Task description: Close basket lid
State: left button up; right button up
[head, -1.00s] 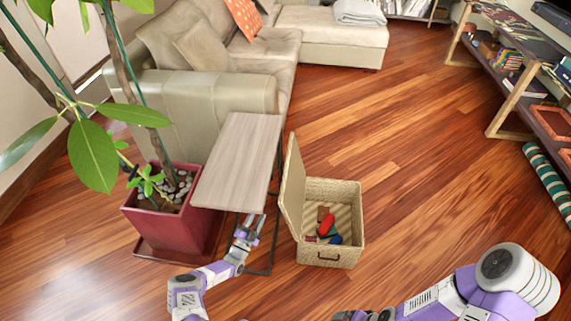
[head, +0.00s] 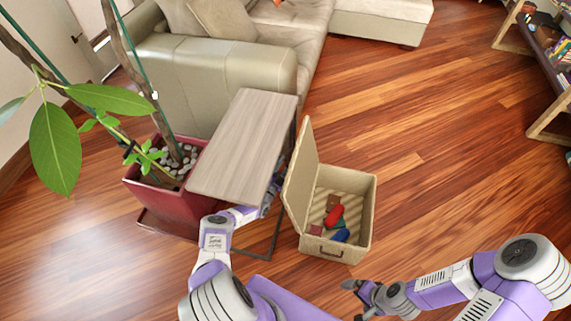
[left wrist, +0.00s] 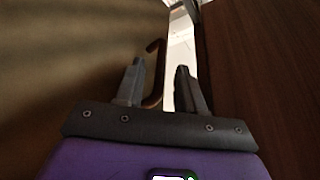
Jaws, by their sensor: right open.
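The woven tan basket (head: 338,250) stands on the wooden floor, with red, blue and brown items inside. Its lid (head: 303,178) stands up, hinged on the left side and clearly open. My left arm reaches under the side table beside the lid's outer face; the table hides most of that gripper in the head view. In the left wrist view my left gripper (left wrist: 160,66) has its fingers apart, beside a blurred brown surface and a thin curved brown piece I cannot identify. My right gripper (head: 357,295) is open and empty, in front of the basket's right corner.
The side table (head: 240,145) stands close left of the lid, its thin metal frame (head: 277,235) reaching the floor. A red planter (head: 170,205) with a plant stands farther left. A beige sofa (head: 220,85) is behind. Floor right of the basket is clear.

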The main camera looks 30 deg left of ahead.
aim_at(293, 163)
pick_arm(q)
jog(key=shift+w+r, duration=0.15)
jog(key=shift+w, duration=0.25)
grip_shut()
jog(key=shift+d, duration=0.1)
jog(key=d, duration=0.1)
jog(key=d+r, duration=0.1)
jog(key=d, duration=0.1)
jog(key=shift+w+r, duration=0.15)
jog(key=shift+w, duration=0.25)
grip_release()
